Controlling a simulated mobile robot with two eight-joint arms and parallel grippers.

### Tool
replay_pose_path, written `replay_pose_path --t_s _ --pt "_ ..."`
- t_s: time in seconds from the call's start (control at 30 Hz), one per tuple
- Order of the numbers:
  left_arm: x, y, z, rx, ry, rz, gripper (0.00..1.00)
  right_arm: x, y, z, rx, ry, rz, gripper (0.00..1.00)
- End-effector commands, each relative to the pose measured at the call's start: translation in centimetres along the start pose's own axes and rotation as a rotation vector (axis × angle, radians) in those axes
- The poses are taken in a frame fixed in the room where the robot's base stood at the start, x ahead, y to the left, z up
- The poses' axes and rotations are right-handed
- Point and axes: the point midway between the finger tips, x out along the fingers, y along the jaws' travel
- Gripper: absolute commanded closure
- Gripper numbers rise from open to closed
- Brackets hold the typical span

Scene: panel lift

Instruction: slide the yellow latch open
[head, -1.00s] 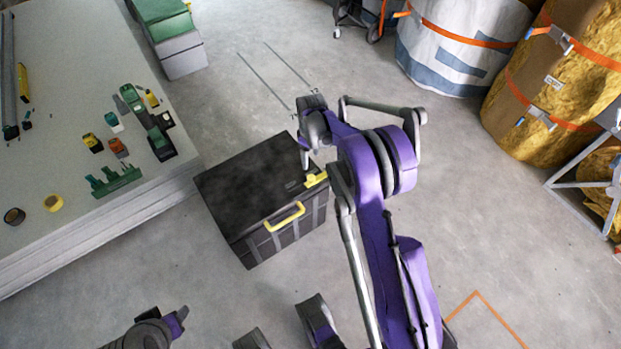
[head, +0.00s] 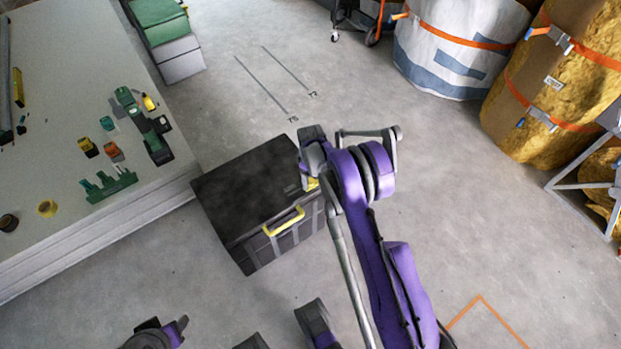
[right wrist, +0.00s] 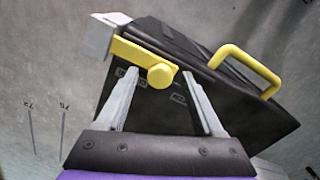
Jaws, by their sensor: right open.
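The yellow latch (right wrist: 138,58) is a flat bar with a round knob on the black case (right wrist: 240,118), its far end at a grey block in the right wrist view. My right gripper (right wrist: 161,74) is open, its two fingertips on either side of the knob; contact cannot be told. In the head view, the latch (head: 312,184) shows only in part at the top edge of the case (head: 250,185), behind my right gripper (head: 304,180). A dark and purple part of my left arm shows at the bottom left; its fingers cannot be made out.
A yellow handle (head: 284,221) sits on the case front. A pale table (head: 60,130) with tools and tape rolls stands at the left. Green and grey boxes (head: 165,35) are at the top left. Wrapped rolls (head: 450,45) stand at the upper right. The floor between is clear.

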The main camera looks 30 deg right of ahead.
Motion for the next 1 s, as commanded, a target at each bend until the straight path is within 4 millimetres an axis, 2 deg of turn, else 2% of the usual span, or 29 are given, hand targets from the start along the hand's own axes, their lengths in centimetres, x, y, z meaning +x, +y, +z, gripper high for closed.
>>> replay_pose_path --t_s 0.17,0.53,1.0 --pt "-0.02 0.00 0.00 0.000 0.000 0.000 0.50 -0.04 -0.01 0.00 0.000 0.000 0.000 0.33" --pt "-0.01 0.00 0.00 0.000 0.000 0.000 0.50 -0.06 0.00 0.00 0.000 0.000 0.000 0.99" --pt "-0.02 0.00 -0.01 0.000 0.000 0.000 0.50 -0.07 0.00 0.00 0.000 0.000 0.000 1.00"
